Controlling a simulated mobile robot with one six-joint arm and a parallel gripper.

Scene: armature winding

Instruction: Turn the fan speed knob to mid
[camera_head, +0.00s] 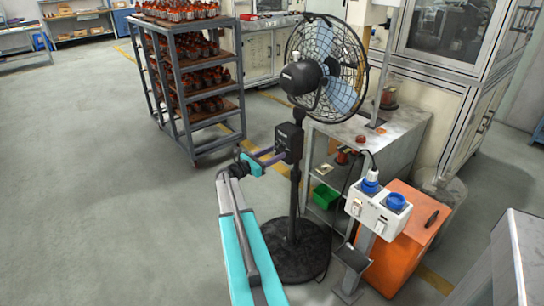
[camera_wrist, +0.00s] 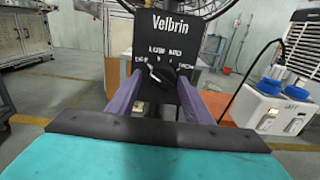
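The black pedestal fan (camera_head: 322,75) stands in the middle of the head view, with a black control box (camera_head: 288,143) on its pole. In the wrist view the box's front panel (camera_wrist: 165,35) faces me, with "Velbrin" printed at the top and small labels below. The black round fan speed knob (camera_wrist: 160,73) sits on that panel under the labels. The labels are too small to read surely, so I cannot tell the knob's setting. My gripper (camera_wrist: 160,82), with two purple fingers, is open around the knob, with gaps seen on both sides. It also shows at the box in the head view (camera_head: 275,155).
A metal table (camera_head: 395,140) is behind. The left floor is clear.

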